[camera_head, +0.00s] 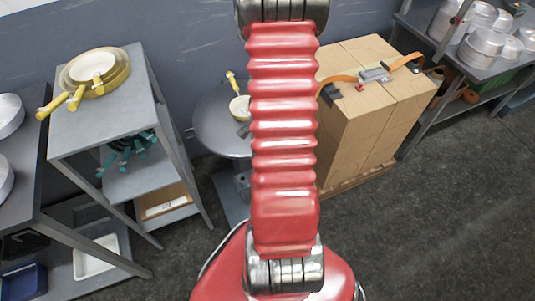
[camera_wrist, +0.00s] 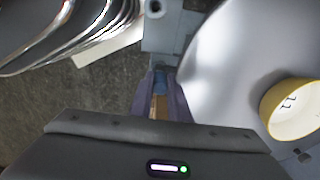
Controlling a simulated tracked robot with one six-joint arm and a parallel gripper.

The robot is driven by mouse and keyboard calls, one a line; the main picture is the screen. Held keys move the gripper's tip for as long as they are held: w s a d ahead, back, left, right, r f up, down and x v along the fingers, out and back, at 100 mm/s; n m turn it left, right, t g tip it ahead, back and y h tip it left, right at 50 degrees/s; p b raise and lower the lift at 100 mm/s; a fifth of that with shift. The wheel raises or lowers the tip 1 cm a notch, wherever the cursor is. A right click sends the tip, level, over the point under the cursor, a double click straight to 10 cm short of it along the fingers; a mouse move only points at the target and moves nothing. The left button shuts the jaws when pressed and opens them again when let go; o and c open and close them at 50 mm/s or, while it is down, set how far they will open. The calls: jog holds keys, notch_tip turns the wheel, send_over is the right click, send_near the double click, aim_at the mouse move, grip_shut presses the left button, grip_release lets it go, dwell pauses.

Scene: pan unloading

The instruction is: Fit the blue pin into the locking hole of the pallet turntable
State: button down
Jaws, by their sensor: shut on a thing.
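The pallet turntable (camera_head: 215,118) is a round grey disc on a stand, left of my red arm in the head view. Its pale top fills the right of the wrist view (camera_wrist: 222,60). My gripper (camera_wrist: 160,86) is shut on the blue pin (camera_wrist: 160,76); only a small blue part shows between the fingers, with a brown part nearer the palm. The fingers are beside the disc's edge, close to a grey bracket (camera_wrist: 168,28). My arm hides the gripper in the head view.
A small yellow pan (camera_head: 240,108) sits on the turntable, and its bowl shows in the wrist view (camera_wrist: 292,110). Strapped cardboard boxes (camera_head: 365,110) stand right of my arm. A grey shelf rack (camera_head: 75,128) with yellow pans stands at left. Floor at right front is clear.

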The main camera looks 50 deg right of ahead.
jog(key=shift+f, duration=0.6)
dwell(0.7)
jog(key=c, duration=1.7)
grip_release()
jog(key=shift+o, duration=0.6)
jog(key=shift+w+d, duration=0.1)
jog(key=shift+d, duration=0.05)
jog(key=shift+r, duration=0.15)
jog(key=shift+w+d+r, duration=0.1)
jog(key=shift+r, duration=0.75)
notch_tip(320, 180, up, 12)
jog(key=shift+s+a+f, duration=0.15)
jog(key=shift+s+a, duration=0.15)
